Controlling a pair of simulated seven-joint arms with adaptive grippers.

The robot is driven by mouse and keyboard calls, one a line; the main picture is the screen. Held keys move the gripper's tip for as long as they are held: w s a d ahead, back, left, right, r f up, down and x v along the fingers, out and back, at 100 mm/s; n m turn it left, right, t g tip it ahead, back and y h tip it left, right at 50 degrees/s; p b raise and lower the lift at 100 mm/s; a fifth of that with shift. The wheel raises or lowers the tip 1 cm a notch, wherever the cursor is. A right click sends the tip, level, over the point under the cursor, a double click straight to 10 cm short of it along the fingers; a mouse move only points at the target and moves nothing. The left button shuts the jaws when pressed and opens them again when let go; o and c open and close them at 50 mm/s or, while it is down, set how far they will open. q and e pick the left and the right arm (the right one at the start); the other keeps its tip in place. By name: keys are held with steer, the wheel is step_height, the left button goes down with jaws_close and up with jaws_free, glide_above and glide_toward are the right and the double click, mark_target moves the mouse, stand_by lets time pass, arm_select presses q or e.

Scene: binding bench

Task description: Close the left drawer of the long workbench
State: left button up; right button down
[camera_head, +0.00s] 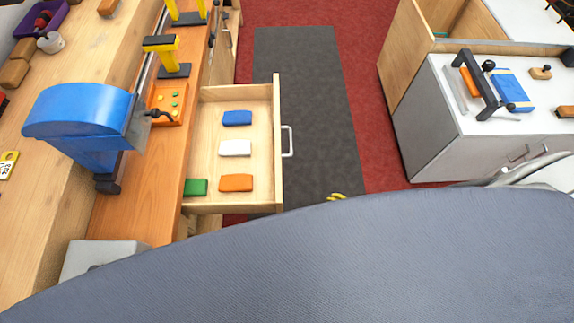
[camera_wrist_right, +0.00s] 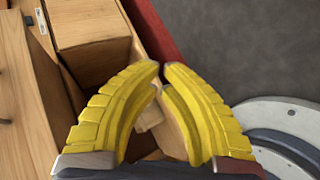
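The left drawer (camera_head: 264,92) of the long workbench (camera_head: 125,210) is pulled out in the head view, with a pale metal handle (camera_head: 288,141) on its front. Inside lie a blue block (camera_head: 237,118), a white block (camera_head: 235,148), an orange block (camera_head: 236,183) and a green block (camera_head: 195,187). My right gripper shows only as a yellow tip (camera_head: 337,197) to the right of the drawer and nearer me, apart from the handle. In the right wrist view its yellow fingers (camera_wrist_right: 162,72) nearly meet at the tips, with nothing held. My left gripper is out of view.
A blue machine (camera_head: 80,120) and an orange tray (camera_head: 168,103) stand on the bench. A dark mat (camera_head: 305,90) on the red floor leaves free room beside the drawer. A grey cabinet (camera_head: 440,130) stands at right. The wrist view shows wooden boxes (camera_wrist_right: 88,22) beyond the fingers.

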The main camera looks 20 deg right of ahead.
steer(key=w+a+r+n+t+y, duration=0.1)
steer(key=w+r+n+y, duration=0.25)
steer(key=r+n, duration=0.25)
steer(key=w+a+r+n+y, duration=0.1)
steer(key=w+r+n+y, duration=0.25)
steer(key=r+n, duration=0.3)
step_height(320, 180, up, 14)
steer(key=s+a+n+g+y, duration=0.2)
steer(key=n+g+y, duration=0.45)
steer(key=n, duration=1.15)
steer(key=x, duration=1.4)
steer(key=shift+f+g, duration=0.35)
steer(key=shift+a+m, duration=0.2)
steer(key=shift+m, duration=0.05)
